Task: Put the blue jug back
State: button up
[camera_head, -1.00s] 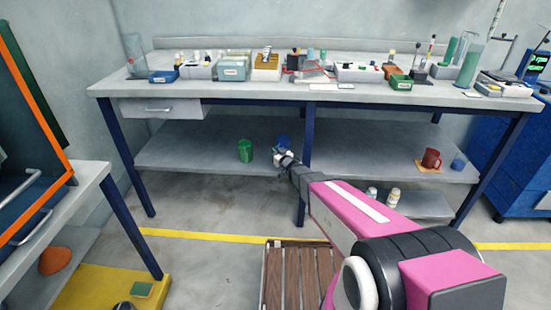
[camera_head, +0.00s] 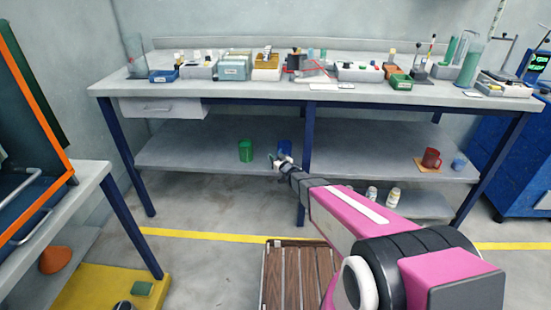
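A blue jug (camera_head: 285,147) stands upright on the lower shelf of the long bench, just left of the bench's middle leg. My gripper (camera_head: 276,158) is in front of it and slightly left and low in the picture. Its fingers look spread, with nothing between them. A small gap seems to separate gripper and jug, though the gripper hides the jug's lower part. A green jug (camera_head: 246,151) stands to the left on the same shelf. A red jug (camera_head: 431,158) stands on an orange mat (camera_head: 424,168) at the shelf's right, beside a small blue cup (camera_head: 459,164).
The middle leg (camera_head: 307,150) stands close to the right of my gripper. White bottles (camera_head: 393,197) stand on a low platform under the shelf. A slatted wooden pallet (camera_head: 290,280) lies on the floor in front. The bench top (camera_head: 210,92) holds several trays.

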jog(key=shift+r, duration=0.1)
jog(key=shift+s+r, duration=0.1)
jog(key=v, duration=1.1)
jog(key=shift+s+d, duration=0.2)
jog(key=shift+s, duration=0.15)
